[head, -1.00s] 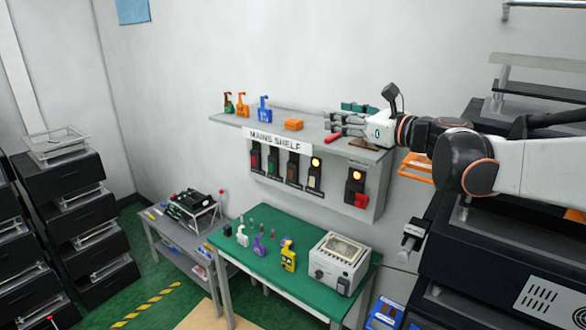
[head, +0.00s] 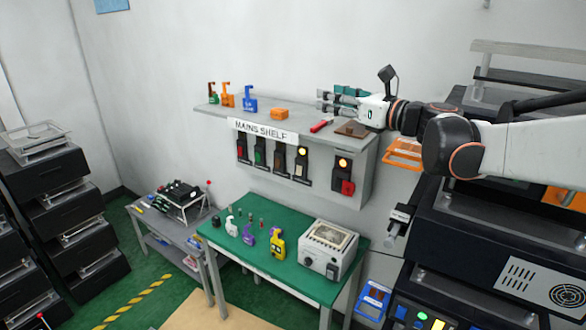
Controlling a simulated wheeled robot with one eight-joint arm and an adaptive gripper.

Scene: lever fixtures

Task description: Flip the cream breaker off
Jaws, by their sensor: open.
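The cream breaker (head: 299,170) is in the row of dark switch units on the front of the mains shelf, fourth from the left. A yellow-white lamp (head: 301,150) glows at its top. The lever's exact tilt is too small to tell. My gripper (head: 325,102) is above the right part of the shelf top, fingers pointing left. It is open and empty, up and to the right of the cream breaker and not touching it.
Red, green and brown breakers (head: 280,160) stand left of the cream one; a red one with a lit lamp (head: 345,187) stands to the right. A red-handled tool (head: 321,125) and brown block (head: 351,129) lie on the shelf. A green table (head: 275,255) stands below.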

